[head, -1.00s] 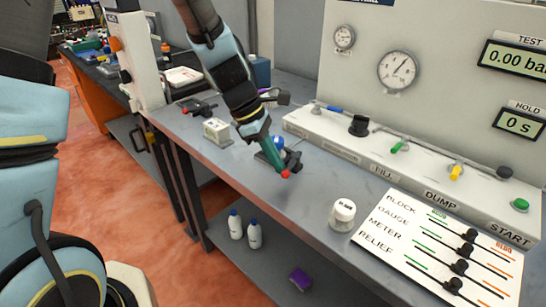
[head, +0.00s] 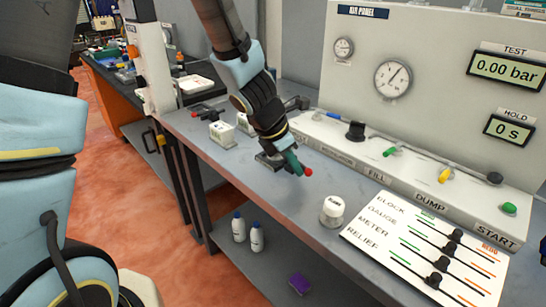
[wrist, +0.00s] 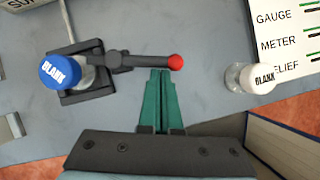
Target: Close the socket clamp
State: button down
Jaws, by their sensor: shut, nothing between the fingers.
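The socket clamp (wrist: 85,90) is a dark square holder on the bench with a black lever (wrist: 135,60) ending in a red knob (wrist: 175,62). A blue-capped blank (wrist: 60,72) stands in it. In the wrist view the lever points right, away from the blank. My gripper (wrist: 160,72) has green fingers, shut and empty, with tips right at the lever just left of the knob; I cannot tell whether they touch. In the head view my gripper (head: 296,168) is beside the red knob (head: 308,172) and my arm hides most of the clamp and the blue cap.
A white-capped jar marked BLANK (wrist: 252,77) stands right of the lever, also in the head view (head: 332,211). The label board (head: 425,245) lies right of it. The test panel (head: 420,100) rises behind. White boxes (head: 222,132) stand left. The bench front edge is near.

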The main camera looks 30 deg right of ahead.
jog(key=shift+s+d, duration=0.3)
jog(key=shift+d, duration=0.5)
dwell(0.4)
